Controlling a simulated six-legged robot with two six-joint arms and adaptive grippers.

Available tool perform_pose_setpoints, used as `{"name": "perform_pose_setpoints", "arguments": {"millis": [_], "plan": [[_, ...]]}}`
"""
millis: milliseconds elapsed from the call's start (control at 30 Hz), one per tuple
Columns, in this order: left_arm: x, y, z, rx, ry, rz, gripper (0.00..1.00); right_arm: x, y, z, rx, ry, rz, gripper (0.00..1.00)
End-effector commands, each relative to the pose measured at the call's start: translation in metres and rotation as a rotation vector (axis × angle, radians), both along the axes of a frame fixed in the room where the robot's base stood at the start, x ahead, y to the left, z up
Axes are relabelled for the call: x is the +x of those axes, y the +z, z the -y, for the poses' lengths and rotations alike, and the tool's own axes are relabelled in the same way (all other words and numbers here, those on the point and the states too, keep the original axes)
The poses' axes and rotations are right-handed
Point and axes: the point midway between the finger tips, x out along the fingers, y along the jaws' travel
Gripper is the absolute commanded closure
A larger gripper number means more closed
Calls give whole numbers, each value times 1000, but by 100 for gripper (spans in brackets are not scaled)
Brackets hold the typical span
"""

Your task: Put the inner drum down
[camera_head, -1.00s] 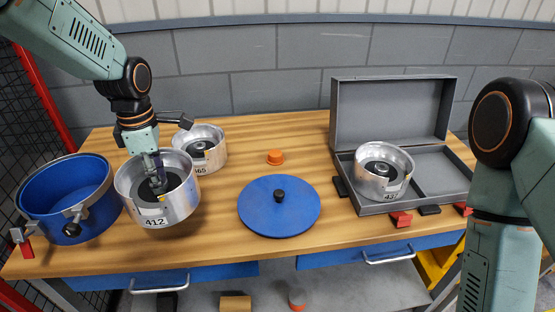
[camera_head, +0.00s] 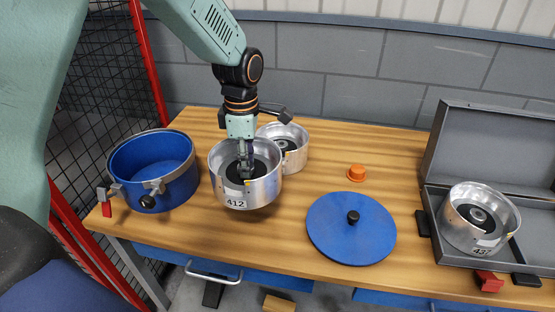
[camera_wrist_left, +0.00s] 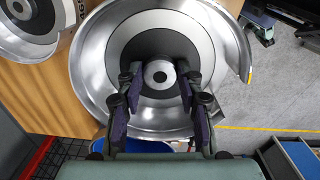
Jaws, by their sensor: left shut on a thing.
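My left gripper (camera_head: 245,172) reaches down into a silver inner drum labelled 412 (camera_head: 236,192).
A blue lid (camera_head: 330,240) with a black knob lies on the wooden table (camera_head: 290,265), right of the drum. An orange knob (camera_head: 356,174) is behind it. An open grey case (camera_head: 532,218) at the right holds drum 437 (camera_head: 462,236). A red mesh fence (camera_head: 150,70) stands at the left.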

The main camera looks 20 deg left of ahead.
Motion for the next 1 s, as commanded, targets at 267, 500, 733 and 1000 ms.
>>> {"name": "perform_pose_setpoints", "arguments": {"millis": [267, 500, 733, 1000], "plan": [[2, -38, 0, 1, 1, 3, 100, 0, -1, 0, 0, 0, -1, 52], [4, -53, 0, 0, 1, 6, 100, 0, -2, 0, 0, 0, -1, 52], [4, -69, 0, 1, 1, 3, 100, 0, -3, 0, 0, 0, 0, 52], [5, -91, 0, 0, 0, 6, 100, 0, -4, 0, 0, 0, 0, 52]]}}
